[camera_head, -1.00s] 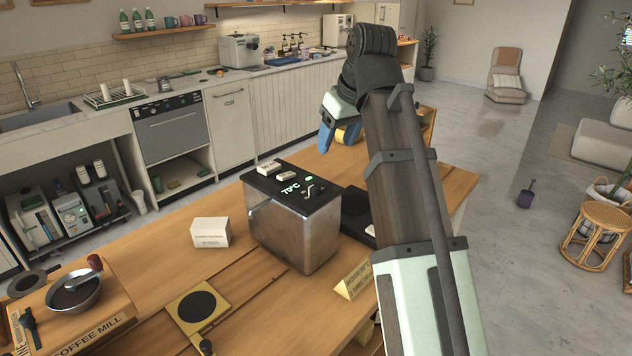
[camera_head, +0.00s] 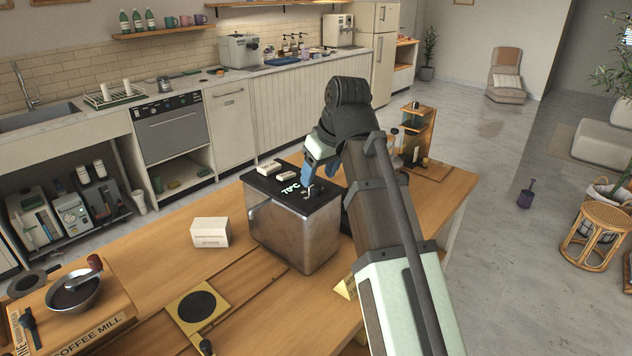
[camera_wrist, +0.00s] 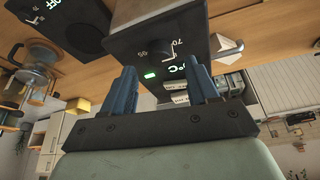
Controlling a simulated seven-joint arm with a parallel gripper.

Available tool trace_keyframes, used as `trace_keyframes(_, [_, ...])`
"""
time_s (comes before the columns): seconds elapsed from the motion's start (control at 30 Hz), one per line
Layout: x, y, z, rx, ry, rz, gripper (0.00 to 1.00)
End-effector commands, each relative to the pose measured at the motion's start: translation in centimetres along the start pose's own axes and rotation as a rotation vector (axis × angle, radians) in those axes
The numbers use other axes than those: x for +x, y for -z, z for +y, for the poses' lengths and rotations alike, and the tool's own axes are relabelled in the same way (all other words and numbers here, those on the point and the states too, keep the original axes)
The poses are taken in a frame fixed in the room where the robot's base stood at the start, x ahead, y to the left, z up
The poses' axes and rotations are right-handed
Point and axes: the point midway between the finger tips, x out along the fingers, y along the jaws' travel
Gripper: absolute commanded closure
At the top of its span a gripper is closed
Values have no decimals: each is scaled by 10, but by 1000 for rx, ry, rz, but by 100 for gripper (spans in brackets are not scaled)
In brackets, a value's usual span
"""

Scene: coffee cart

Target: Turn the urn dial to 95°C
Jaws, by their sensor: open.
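The urn is a steel box (camera_head: 296,235) with a black top on the wooden counter. My gripper (camera_head: 319,179) is open and empty just above the urn top, close to the dial.
A white box (camera_head: 210,232) stands left of the urn. A yellow plate with a black disc (camera_head: 197,306) lies in front. A bowl (camera_head: 74,292) is at the left. A wooden rack (camera_head: 417,130) stands behind my arm. A black unit marked OFF (camera_wrist: 60,28) is beside the urn.

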Motion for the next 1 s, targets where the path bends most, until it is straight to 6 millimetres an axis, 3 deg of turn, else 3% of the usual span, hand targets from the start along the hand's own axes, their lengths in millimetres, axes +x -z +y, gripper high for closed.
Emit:
trace_keyframes(0.3, [30,0,0,0,0,0,41])
trace_keyframes(0.77, [37,0,0,0,0,0,41])
trace_keyframes(1.0, [37,0,0,0,0,0,64])
